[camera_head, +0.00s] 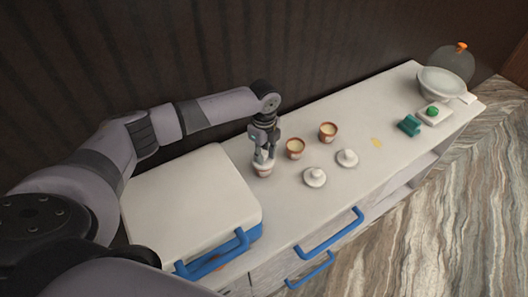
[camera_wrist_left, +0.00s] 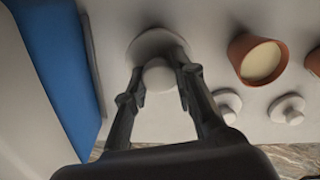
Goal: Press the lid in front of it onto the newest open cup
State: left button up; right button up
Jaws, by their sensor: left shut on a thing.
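My left gripper (camera_head: 264,154) points down over the nearest terracotta cup (camera_head: 263,171). It is shut on the knob of a white lid (camera_head: 262,162). The lid sits at the cup's mouth; I cannot tell whether it is fully seated. In the left wrist view the lid (camera_wrist_left: 148,43) is between the fingers of my left gripper (camera_wrist_left: 160,78) and hides the cup under it. Two open cups with pale filling, a middle one (camera_head: 295,149) and a far one (camera_head: 328,131), stand to the right. My right gripper is out of view.
Two loose white knobbed lids, one nearer (camera_head: 314,177) and one farther (camera_head: 347,158), lie in front of the open cups. A white box with a blue handle (camera_head: 190,195) is left of the gripper. A teal object (camera_head: 409,125) and a bowl (camera_head: 441,84) are farther right.

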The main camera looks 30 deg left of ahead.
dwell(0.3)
pick_arm(q)
jog(key=o, duration=0.8)
jog(key=shift+o, duration=0.2)
jog(key=o, duration=0.5)
jog(key=shift+c, duration=0.2)
jog(key=shift+r, duration=0.15)
notch_tip(320, 180, up, 5)
jog(key=p, duration=0.5)
jog(key=shift+r+p, duration=0.8)
jog(key=shift+r, duration=0.1)
